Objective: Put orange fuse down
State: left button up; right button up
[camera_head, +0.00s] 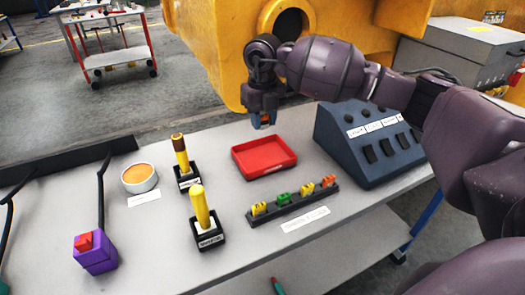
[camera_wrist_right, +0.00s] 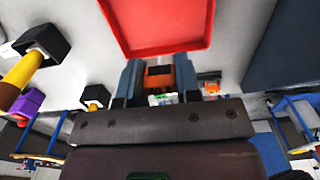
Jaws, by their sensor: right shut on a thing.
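My right gripper (camera_head: 263,121) comes in from the right and hangs, pointing down, just behind the red tray (camera_head: 264,156) in the head view. It is shut on a small orange fuse (camera_wrist_right: 159,76), which shows between the two fingers in the right wrist view. In the head view only a sliver of orange shows between the fingertips. The red tray (camera_wrist_right: 155,28) lies beyond the fingers in the wrist view, and it looks empty. Another orange fuse (camera_head: 328,181) sits in the dark rack (camera_head: 293,206) beside yellow and green ones. My left gripper is not in view.
A blue-grey switch box (camera_head: 350,150) stands right of the tray. Two yellow-handled tools stand in black holders (camera_head: 208,238) to the left, near a round orange-filled dish (camera_head: 139,178) and a purple block (camera_head: 95,257). A yellow machine (camera_head: 215,45) stands behind the table.

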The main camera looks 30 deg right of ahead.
send_over(263, 159)
notch_tip(263, 159, down, 5)
jog(key=shift+r, duration=0.15)
notch_tip(263, 159, down, 5)
jog(key=shift+r+b, duration=0.1)
jog(key=shift+b, duration=0.4)
jog(key=shift+f, duration=0.5)
jog(key=o, duration=0.9)
jog(key=shift+o, duration=0.3)
notch_tip(263, 159, up, 12)
jog(key=shift+f+p, duration=0.15)
jog(key=shift+p, duration=0.45)
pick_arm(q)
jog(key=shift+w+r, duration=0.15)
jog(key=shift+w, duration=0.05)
pick_arm(e)
jog(key=shift+r, duration=0.35)
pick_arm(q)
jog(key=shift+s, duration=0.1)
